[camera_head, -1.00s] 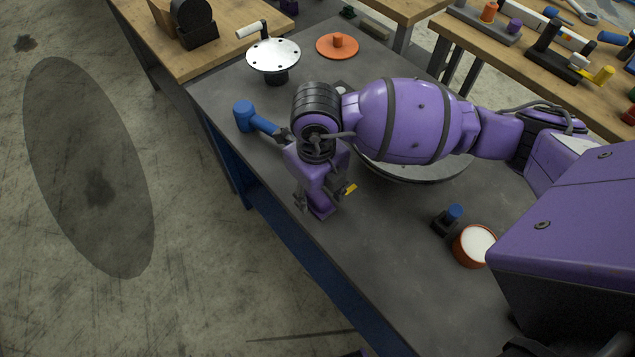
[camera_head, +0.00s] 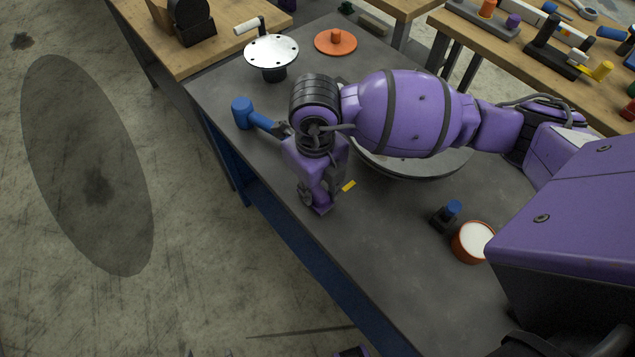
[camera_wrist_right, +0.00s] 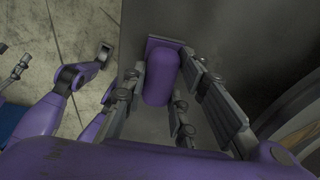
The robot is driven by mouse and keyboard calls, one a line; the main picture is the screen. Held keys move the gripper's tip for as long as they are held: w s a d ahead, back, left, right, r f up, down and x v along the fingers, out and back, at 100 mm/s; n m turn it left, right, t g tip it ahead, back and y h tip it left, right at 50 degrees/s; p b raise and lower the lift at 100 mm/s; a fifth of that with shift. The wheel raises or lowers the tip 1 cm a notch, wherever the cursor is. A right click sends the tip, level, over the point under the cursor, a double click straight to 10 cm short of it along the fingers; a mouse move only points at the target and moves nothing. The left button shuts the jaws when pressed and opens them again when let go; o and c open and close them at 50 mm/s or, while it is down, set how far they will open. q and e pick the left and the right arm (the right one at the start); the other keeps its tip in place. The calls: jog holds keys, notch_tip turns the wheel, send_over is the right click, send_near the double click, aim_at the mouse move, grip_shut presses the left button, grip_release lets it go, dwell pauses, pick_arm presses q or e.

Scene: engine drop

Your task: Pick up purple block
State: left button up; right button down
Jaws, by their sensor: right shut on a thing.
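The purple block (camera_wrist_right: 161,75) has a rounded upright part on a flat base. In the right wrist view it sits between the fingers of my right gripper (camera_wrist_right: 158,100), which is shut on it. In the head view the right gripper (camera_head: 318,198) is low over the grey table near its front left edge. Only a little purple of the block (camera_head: 322,210) shows at the fingertips there. I cannot tell whether the block touches the table. Purple jointed parts of mine, perhaps the left gripper, show at the left of the wrist view; their opening is unclear.
On the grey table (camera_head: 375,245) lie a blue-headed hammer (camera_head: 243,113), a silver flanged disc (camera_head: 271,50), an orange disc (camera_head: 336,42), a small blue-topped part (camera_head: 446,216) and an orange-rimmed white cup (camera_head: 473,241). A large round plate is partly under my right arm. A yellow piece (camera_head: 349,186) is beside the gripper.

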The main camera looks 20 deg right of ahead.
jog(key=r, duration=0.3)
jog(key=shift+a, duration=0.2)
jog(key=s+a+r, duration=0.8)
jog(key=s+r, duration=0.1)
jog(key=s, duration=0.1)
jog(key=shift+s+a+r+p, duration=0.15)
jog(key=shift+s+a+p, duration=0.15)
jog(key=shift+s+p, duration=0.1)
